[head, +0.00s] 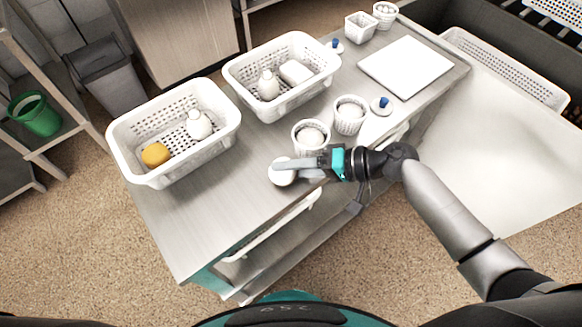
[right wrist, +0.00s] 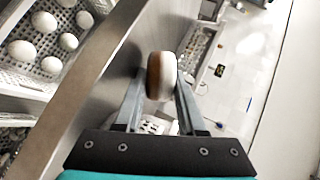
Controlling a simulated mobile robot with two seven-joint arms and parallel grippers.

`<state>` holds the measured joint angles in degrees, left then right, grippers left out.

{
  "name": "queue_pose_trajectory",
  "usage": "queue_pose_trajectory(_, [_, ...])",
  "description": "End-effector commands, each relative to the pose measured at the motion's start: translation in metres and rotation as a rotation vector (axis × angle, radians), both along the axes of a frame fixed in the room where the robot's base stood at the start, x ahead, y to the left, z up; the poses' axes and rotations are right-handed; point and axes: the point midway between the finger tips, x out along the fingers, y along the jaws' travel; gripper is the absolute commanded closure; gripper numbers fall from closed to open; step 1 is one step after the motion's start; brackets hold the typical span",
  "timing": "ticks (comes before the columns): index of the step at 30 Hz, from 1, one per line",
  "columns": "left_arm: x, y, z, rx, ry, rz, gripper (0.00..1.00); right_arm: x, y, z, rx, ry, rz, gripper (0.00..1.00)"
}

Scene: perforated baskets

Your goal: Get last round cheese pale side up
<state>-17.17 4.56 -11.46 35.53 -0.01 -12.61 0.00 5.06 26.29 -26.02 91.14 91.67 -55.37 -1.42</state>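A round cheese (right wrist: 161,76) is between the fingertips of my right gripper (right wrist: 161,88) in the right wrist view. It stands on edge there, its brown side facing left and its pale side facing right. The fingers appear to press on it from both sides. In the head view the cheese (head: 281,174) shows pale at the tip of my right gripper (head: 291,166), by the table's front edge. Whether it touches the table is unclear. Two round perforated baskets, one nearer (head: 311,151) and one farther (head: 349,128), each hold a white round thing. My left gripper is not in view.
A large basket (head: 174,178) at left holds a yellow round thing (head: 155,154) and a white bottle (head: 198,126). Another large basket (head: 287,110) holds a white bottle (head: 268,86) and a white block (head: 296,72). A white board (head: 405,67) lies farther right. The table's front left is clear.

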Motion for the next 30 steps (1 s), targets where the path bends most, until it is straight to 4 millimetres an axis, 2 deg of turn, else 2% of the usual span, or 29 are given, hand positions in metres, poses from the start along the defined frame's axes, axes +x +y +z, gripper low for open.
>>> queue_pose_trajectory(1, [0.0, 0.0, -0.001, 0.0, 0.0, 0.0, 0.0, -0.007, -0.001, -0.015, -0.026, 0.017, 0.003, 0.53])
queue_pose_trajectory(6, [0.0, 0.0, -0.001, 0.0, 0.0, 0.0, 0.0, -0.007, -0.003, -0.015, -0.028, 0.018, 0.003, 0.34])
queue_pose_trajectory(9, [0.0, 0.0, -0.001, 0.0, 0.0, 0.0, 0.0, -0.008, -0.011, -0.013, -0.03, 0.018, 0.002, 0.26])
queue_pose_trajectory(14, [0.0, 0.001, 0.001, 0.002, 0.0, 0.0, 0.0, -0.013, -0.039, 0.0, -0.032, 0.017, 0.001, 0.26])
queue_pose_trajectory(24, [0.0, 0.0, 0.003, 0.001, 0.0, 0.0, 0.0, -0.026, -0.109, 0.04, -0.012, 0.005, 0.0, 0.26])
queue_pose_trajectory(30, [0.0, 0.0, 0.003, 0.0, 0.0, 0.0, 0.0, -0.031, -0.132, 0.055, -0.002, -0.001, 0.0, 0.26])
